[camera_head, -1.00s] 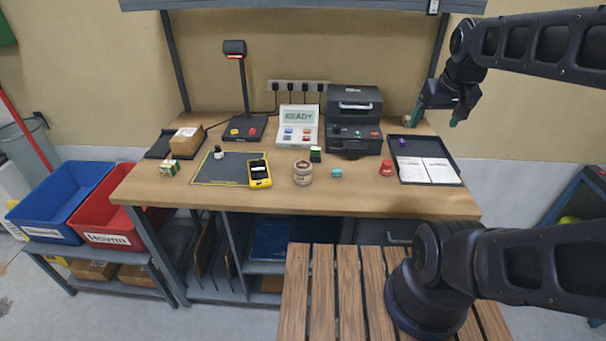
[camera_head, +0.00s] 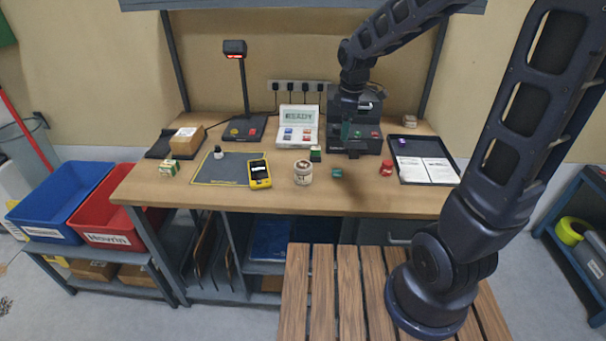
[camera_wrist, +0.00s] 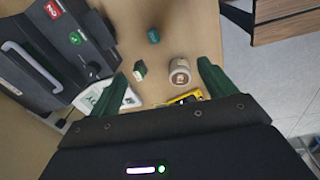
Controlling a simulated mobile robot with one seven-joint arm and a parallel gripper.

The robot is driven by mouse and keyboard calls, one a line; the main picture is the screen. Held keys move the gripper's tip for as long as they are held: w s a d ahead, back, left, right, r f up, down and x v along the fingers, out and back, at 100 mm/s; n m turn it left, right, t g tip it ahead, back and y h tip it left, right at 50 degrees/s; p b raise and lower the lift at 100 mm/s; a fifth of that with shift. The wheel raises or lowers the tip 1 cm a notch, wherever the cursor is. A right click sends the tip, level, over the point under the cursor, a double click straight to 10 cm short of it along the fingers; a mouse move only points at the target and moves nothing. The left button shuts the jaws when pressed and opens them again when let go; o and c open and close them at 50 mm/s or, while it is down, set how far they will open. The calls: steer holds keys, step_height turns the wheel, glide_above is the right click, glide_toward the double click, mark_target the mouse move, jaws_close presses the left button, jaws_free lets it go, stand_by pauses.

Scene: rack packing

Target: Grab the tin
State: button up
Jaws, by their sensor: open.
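A round beige container with a pale lid and brown label (camera_head: 303,173), which looks like the tin, stands upright on the workbench front. It also shows in the wrist view (camera_wrist: 180,72), just inside the right green finger in the picture, not touched. My gripper (camera_head: 346,136) hangs above the bench in front of the black machine, right of and higher than the tin. A small teal item (camera_head: 337,173) lies just right of the tin.
A yellow handheld device (camera_head: 260,173) on a dark mat (camera_head: 222,170) is left of the tin. A green-and-white box (camera_head: 315,154) stands close behind. A red item (camera_head: 386,168) and black tray (camera_head: 424,181) are to the right. The black machine (camera_head: 356,112) stands behind.

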mark_target(303, 173)
steer(key=a+f+n, duration=0.2)
steer(key=a+f, duration=0.1)
steer(key=a, duration=0.1)
steer(key=a+f+n+g, duration=0.1)
steer(key=a+f+n, duration=0.2)
steer(key=a+f, duration=0.1)
steer(key=a+f+n, duration=0.2)
steer(key=a+f, duration=0.1)
steer(key=a, duration=0.2)
steer(key=shift+w+f+n, duration=0.25)
steer(key=shift+w+n, duration=0.1)
steer(key=shift+n, duration=0.05)
steer(key=shift+w+f, duration=0.15)
steer(key=shift+f, duration=5.2)
steer(key=shift+c, duration=0.4)
steer(key=c, duration=1)
